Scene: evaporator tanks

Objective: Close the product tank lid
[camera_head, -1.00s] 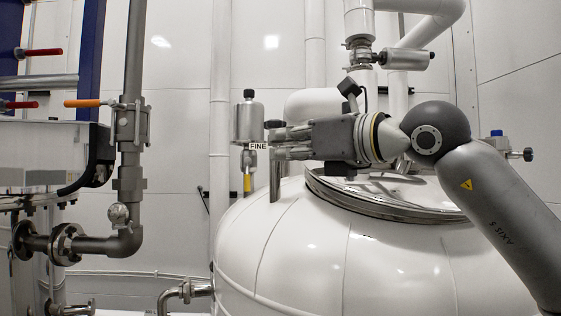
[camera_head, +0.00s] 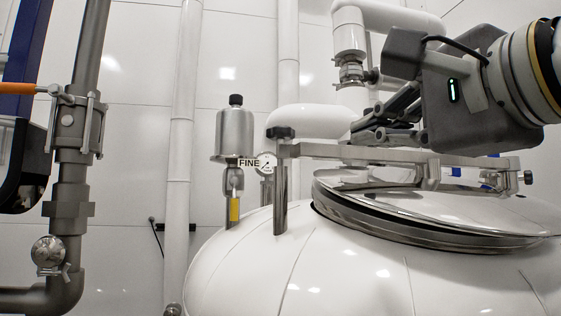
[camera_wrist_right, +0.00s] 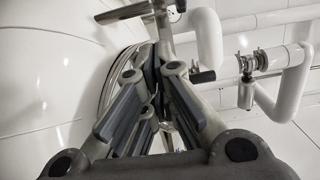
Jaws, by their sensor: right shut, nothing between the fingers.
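The product tank is a large white rounded vessel (camera_head: 330,270) in the head view. Its round polished lid (camera_head: 460,210) lies over the opening, nearly flat, with a dark gap showing between it and the metal rim (camera_head: 390,232). A flat metal bar (camera_head: 350,152) spans above the lid, from a post with a black knob (camera_head: 281,195) at left to a clamp at right. My right gripper (camera_head: 372,132) is shut and empty, pointing left just above or behind the bar; contact cannot be told. Its closed fingers (camera_wrist_right: 153,75) also show in the right wrist view. My left gripper is not visible.
A steel cylinder (camera_head: 235,130) with a yellow-marked stem and a gauge labelled FINE stand left of the post. White pipes (camera_head: 349,35) rise behind the tank. A grey valve pipe (camera_head: 75,150) with an orange handle stands at far left.

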